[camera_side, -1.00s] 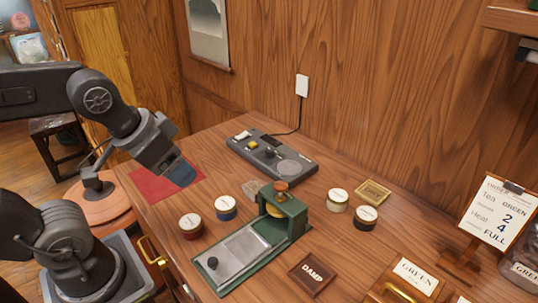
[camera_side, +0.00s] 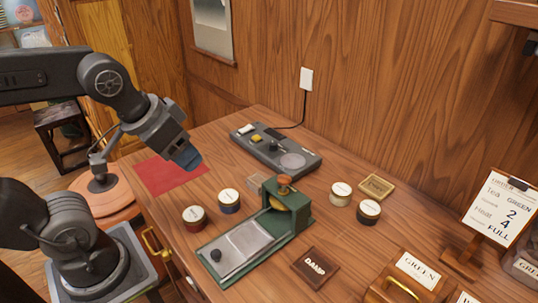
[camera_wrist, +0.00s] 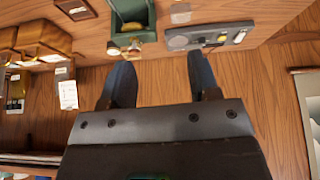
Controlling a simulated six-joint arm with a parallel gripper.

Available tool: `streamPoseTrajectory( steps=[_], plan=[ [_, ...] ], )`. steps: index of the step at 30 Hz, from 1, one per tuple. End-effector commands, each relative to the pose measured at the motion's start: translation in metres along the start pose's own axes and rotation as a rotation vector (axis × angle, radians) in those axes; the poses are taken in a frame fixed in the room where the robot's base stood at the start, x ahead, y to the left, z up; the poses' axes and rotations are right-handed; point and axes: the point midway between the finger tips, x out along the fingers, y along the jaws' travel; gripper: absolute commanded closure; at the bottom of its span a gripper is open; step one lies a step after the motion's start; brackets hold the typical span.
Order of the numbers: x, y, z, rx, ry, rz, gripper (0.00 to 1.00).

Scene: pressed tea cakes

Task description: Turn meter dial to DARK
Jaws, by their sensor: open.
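The grey meter (camera_side: 311,165) lies flat near the back wall in the side view, with a round pale plate (camera_side: 293,160), a dark knob (camera_side: 273,147), a yellow part (camera_side: 257,138) and a white part (camera_side: 244,129). Which one is the dial, and any DARK mark, is too small to tell. My gripper (camera_side: 190,160) hangs above the table, left of the meter and clear of it. In the wrist view my gripper (camera_wrist: 160,58) is open and empty, and the meter (camera_wrist: 204,38) shows beyond the right finger.
A green press (camera_side: 297,215) stands in front of the meter. Tins (camera_side: 194,217) stand on both sides of it. A DAMP plaque (camera_side: 315,267) lies at front. The order card (camera_side: 497,210) stands at right. A red cloth (camera_side: 165,178) lies below my gripper. A cord runs from meter to wall.

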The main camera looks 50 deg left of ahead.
Motion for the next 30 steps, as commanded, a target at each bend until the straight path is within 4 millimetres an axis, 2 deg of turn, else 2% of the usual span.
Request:
streamPoseTrajectory(
  steps=[4, 8, 13, 17, 21, 24, 30],
  plan=[
    [-0.002, -0.005, -0.043, -0.18, -0.055, -0.018, 0.44],
    [0.005, -0.013, -0.095, -0.41, -0.116, -0.05, 0.44],
    [0.03, -0.029, -0.157, -0.716, -0.188, -0.109, 0.44],
    [0.06, -0.045, -0.199, -0.947, -0.237, -0.166, 0.44],
    [0.102, -0.066, -0.235, -1.195, -0.282, -0.241, 0.44],
    [0.134, -0.082, -0.254, -1.362, -0.306, -0.299, 0.44],
    [0.183, -0.105, -0.271, -1.602, -0.333, -0.392, 0.44]
  ],
)
